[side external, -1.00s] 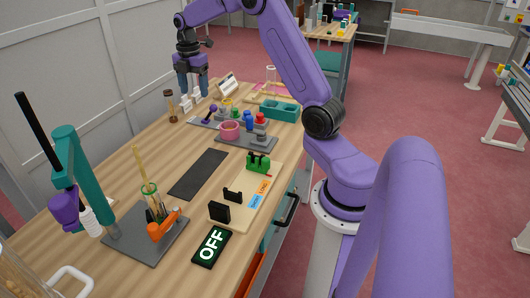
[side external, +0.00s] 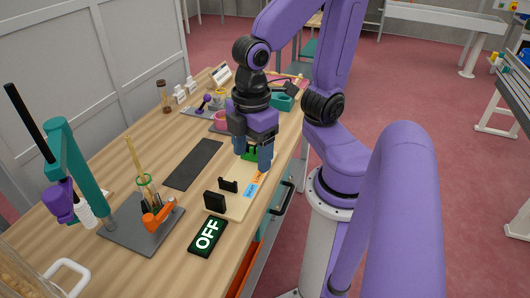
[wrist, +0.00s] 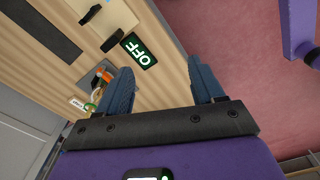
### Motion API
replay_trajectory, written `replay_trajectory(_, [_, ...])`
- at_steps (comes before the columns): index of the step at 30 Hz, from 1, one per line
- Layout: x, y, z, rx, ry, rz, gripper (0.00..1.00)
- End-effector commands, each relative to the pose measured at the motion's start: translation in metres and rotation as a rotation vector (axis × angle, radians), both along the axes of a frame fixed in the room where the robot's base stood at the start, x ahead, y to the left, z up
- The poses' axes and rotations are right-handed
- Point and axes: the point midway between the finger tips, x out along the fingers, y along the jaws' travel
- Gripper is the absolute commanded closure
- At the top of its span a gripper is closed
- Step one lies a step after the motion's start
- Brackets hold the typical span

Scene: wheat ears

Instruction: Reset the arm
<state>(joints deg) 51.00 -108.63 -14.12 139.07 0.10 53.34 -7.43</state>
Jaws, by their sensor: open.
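My gripper (side external: 252,155) is in the side external view, above the right part of the wooden table (side external: 110,165), with its fingers pointing down. It hangs over the tan board (side external: 238,205) and partly hides a green piece (side external: 249,154) there. In the wrist view my gripper (wrist: 160,85) shows two blue fingers spread apart with nothing between them. I cannot tell how far the fingertips are above the board.
A black OFF sign (side external: 207,236) lies near the front edge. A grey base (side external: 140,228) carries an orange clamp and a ringed holder with a stick. A dark mat (side external: 193,164) lies flat mid-table. A teal post stand (side external: 80,165) rises at left.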

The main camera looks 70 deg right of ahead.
Motion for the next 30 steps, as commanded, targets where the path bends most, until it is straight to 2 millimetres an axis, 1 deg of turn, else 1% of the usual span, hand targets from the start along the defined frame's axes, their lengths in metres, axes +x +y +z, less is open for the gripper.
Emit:
replay_trajectory(1, [-0.01, -0.003, -0.002, 0.001, 0.001, -0.005, 0.33])
replay_trajectory(3, [-0.019, -0.006, -0.005, 0.002, 0.002, -0.021, 0.33])
replay_trajectory(6, [-0.025, -0.008, -0.007, 0.004, 0.003, -0.033, 0.33])
replay_trajectory(30, [-0.025, -0.008, -0.007, 0.002, 0.004, -0.037, 0.33])
